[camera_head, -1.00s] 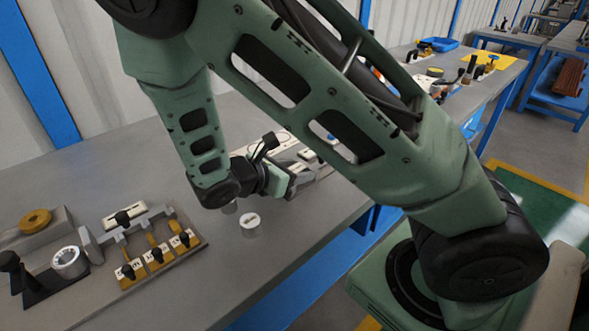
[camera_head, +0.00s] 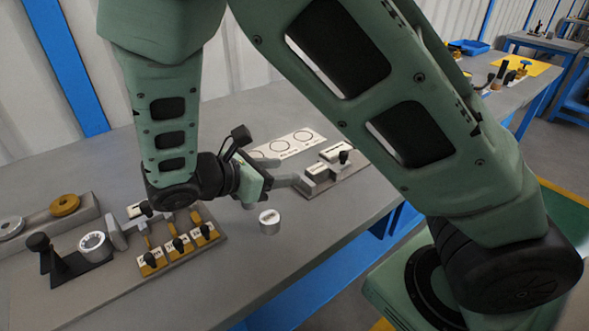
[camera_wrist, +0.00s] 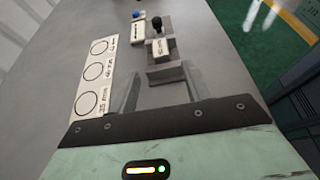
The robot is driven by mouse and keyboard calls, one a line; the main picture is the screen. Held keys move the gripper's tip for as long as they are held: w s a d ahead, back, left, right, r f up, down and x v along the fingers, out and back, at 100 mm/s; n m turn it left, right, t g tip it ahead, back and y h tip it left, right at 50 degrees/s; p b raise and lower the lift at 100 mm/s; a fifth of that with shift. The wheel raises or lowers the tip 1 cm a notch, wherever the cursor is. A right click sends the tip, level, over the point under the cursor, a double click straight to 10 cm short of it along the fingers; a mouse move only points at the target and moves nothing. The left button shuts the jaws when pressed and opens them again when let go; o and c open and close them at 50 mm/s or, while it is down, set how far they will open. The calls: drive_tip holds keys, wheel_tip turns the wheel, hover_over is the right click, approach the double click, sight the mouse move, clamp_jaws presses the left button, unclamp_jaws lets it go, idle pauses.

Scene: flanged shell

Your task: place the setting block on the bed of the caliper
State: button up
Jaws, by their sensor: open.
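My gripper (camera_head: 288,181) is open and empty, low over the bench at the near end of a grey fixture (camera_head: 352,176), which looks like the caliper. In the wrist view, the two grey fingers (camera_wrist: 160,88) stand apart, with a grey stepped block (camera_wrist: 166,75) of that fixture beyond and between them. The fixture also has a white labelled piece (camera_wrist: 160,50) and a black knob (camera_wrist: 155,28). I cannot tell for certain which piece is the setting block. My wrist and arm hide part of the bench.
A small grey cylinder (camera_head: 270,222) stands just in front of my gripper. A white card with printed circles (camera_head: 304,136) lies behind the fixture. To the left are a rack with several black-knobbed orange blocks (camera_head: 180,246) and a ring on a dark stand (camera_head: 92,245). Bare bench lies in front.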

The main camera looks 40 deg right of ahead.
drive_tip(key=shift+a+r, duration=0.15)
drive_tip(key=shift+a, duration=0.15)
drive_tip(key=s+a+m+y, duration=0.1)
drive_tip(key=s+y, duration=0.1)
drive_tip(key=s, duration=0.1)
drive_tip(key=s+a+m+g+y, duration=0.1)
drive_tip(key=s+y, duration=0.1)
drive_tip(key=s+a+m+g+y, duration=0.1)
drive_tip(key=s+a+m+y, duration=0.1)
drive_tip(key=s, duration=0.1)
drive_tip(key=shift+s+a+y, duration=0.1)
drive_tip(key=shift+s+y, duration=0.2)
drive_tip(key=shift+y, duration=0.1)
drive_tip(key=s+a+r+m+t+y, duration=0.1)
drive_tip(key=s+a+r+m+y, duration=0.2)
drive_tip(key=s+a+m+y, duration=0.3)
drive_tip(key=s+a+y, duration=0.1)
drive_tip(key=s, duration=0.1)
drive_tip(key=shift+s+a+r+m+t, duration=0.25)
drive_tip(key=shift+s+r+m+t, duration=0.05)
drive_tip(key=shift+s+m, duration=0.1)
drive_tip(key=shift+r, duration=0.1)
